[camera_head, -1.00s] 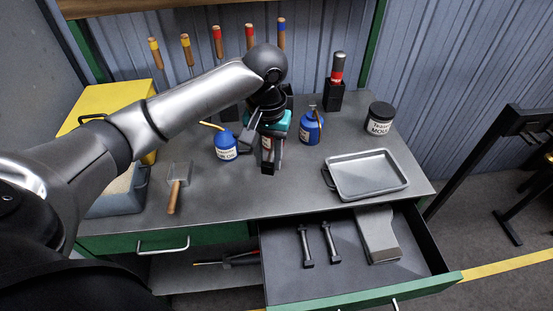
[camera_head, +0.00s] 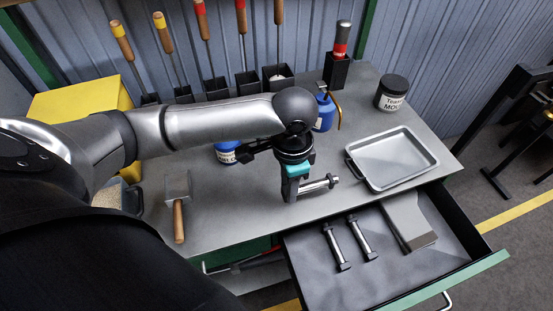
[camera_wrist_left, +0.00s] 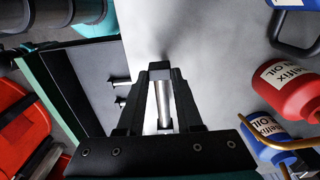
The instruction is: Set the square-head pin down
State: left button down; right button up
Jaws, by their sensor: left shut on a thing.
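My left gripper (camera_head: 291,196) is shut on a steel pin (camera_head: 316,185) above the workbench, left of the metal tray. The pin lies nearly level and sticks out to the right of the fingers, with a dark end at its right. In the left wrist view the pin (camera_wrist_left: 164,104) shows between the two black fingers. I cannot tell whether it touches the bench top. Two similar pins, a left one (camera_head: 336,247) and a right one (camera_head: 361,237), lie in the open drawer (camera_head: 300,262). My right gripper is not in view.
The metal tray (camera_head: 434,163) stands right of the gripper. A mallet-like tool (camera_head: 179,219) lies to its left. Blue oil cans (camera_head: 325,114) stand behind, and a red can (camera_wrist_left: 289,92) shows in the wrist view. A flat grey block (camera_head: 408,222) lies in the drawer. Bench top between gripper and tray is clear.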

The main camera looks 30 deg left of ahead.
pick_arm(q)
jog(key=w+a, duration=0.6)
jog(key=a, duration=0.1)
jog(key=shift+w+a+b, duration=0.25)
jog(key=shift+b, duration=0.1)
notch_tip(320, 180, down, 3)
jog(key=shift+r+b, duration=0.15)
jog(key=shift+b, duration=0.15)
jog(key=shift+f, duration=0.35)
jog(key=shift+f, duration=0.1)
jog(key=c, duration=0.6)
grip_release()
jog(key=shift+f, duration=0.1)
jog(key=shift+r, duration=0.5)
notch_tip(320, 180, up, 11)
jog(key=shift+r+p, duration=0.2)
jog(key=shift+p, duration=0.85)
